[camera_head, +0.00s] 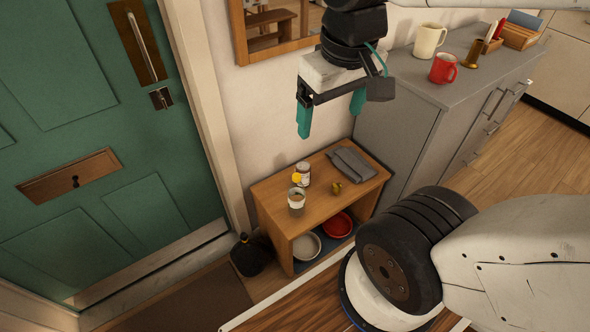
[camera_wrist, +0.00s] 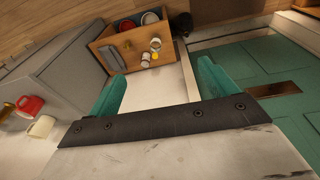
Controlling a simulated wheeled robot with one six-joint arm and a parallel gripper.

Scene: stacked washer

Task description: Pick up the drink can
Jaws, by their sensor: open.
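A small can-like container with a pale and reddish-brown side (camera_head: 303,173) stands upright on the low wooden shelf unit (camera_head: 272,203), near the wall. It looks like the drink can, but its label is too small to read. It also shows in the wrist view (camera_wrist: 146,61), between and beyond the fingers. A pale, glass-like cup (camera_head: 296,199) stands close to it, with something yellow by its rim. My gripper (camera_head: 331,112) is open and empty, high above the shelf unit. Its two teal fingers also show in the wrist view (camera_wrist: 160,85), well apart from the can.
A grey folded cloth (camera_head: 352,163) and a small brass-coloured item (camera_head: 336,187) share the shelf top. Bowls sit below. A grey cabinet (camera_head: 408,125) with mugs stands right, a green door (camera_head: 90,130) left. A dark round object (camera_head: 250,256) is on the floor.

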